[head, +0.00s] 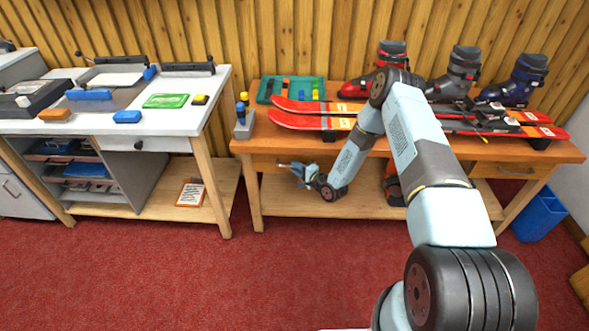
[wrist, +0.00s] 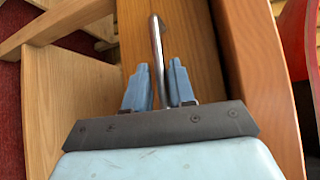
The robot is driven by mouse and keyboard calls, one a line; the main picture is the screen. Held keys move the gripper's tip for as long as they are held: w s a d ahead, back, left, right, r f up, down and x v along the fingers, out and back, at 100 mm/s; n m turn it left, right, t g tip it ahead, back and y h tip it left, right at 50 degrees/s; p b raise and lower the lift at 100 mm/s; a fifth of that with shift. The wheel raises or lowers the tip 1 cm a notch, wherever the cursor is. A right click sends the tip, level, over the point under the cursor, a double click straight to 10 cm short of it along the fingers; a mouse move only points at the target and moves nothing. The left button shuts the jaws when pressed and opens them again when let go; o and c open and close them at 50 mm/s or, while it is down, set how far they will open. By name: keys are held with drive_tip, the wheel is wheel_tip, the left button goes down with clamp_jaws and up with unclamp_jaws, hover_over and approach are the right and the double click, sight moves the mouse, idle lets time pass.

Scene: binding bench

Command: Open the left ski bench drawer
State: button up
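The ski bench (head: 250,130) is the wooden bench carrying skis. Its left drawer (head: 266,162) sits under the top and looks shut; my arm hides part of its front. My gripper (head: 288,166) is at this drawer front. In the wrist view, the drawer front (wrist: 203,60) is pale wood, with a metal bar handle (wrist: 158,50) running upright in the picture. My gripper (wrist: 160,86) is open, its blue fingers on either side of the handle. The bar lies closer to the right finger; I cannot tell if they touch.
Red skis (head: 310,122), ski boots (head: 462,72) and a green tool tray (head: 300,88) stand on the bench. A right drawer (head: 510,170) has its own handle. A white-topped bench (head: 185,125) stands left, and a blue bin (head: 539,215) right. The red carpet in front is clear.

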clamp_jaws()
